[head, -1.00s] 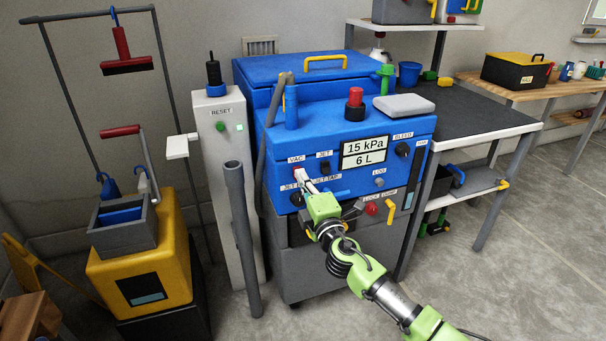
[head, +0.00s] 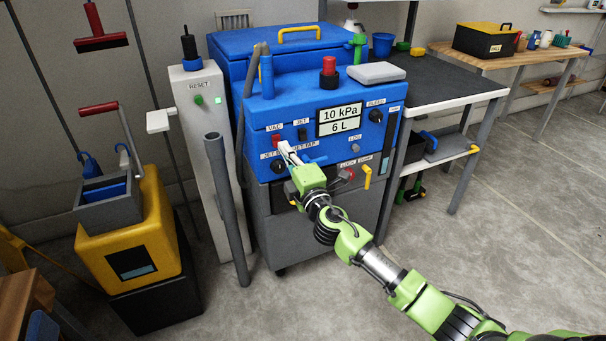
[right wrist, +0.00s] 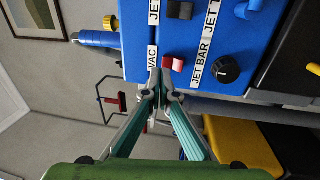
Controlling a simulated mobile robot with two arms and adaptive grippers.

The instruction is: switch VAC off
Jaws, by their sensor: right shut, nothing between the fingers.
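The blue machine (head: 330,95) carries a small red VAC switch (head: 277,140) under its VAC label (head: 275,127). The switch also shows in the right wrist view (right wrist: 174,63), beside the label. My right gripper (head: 284,147) is shut and empty, its tips just below the switch in the head view. In the right wrist view the closed fingertips (right wrist: 160,74) lie close beside the switch; I cannot tell whether they touch it. The display (head: 341,119) reads 10 kPa and 6 L. My left gripper is not in view.
A black JET switch (head: 303,134) sits right of VAC, with a JET BAR knob (head: 279,167) below. A grey post (head: 227,200) and the RESET column (head: 207,150) stand to the left. A yellow cart (head: 130,245) is farther left. The floor at right is clear.

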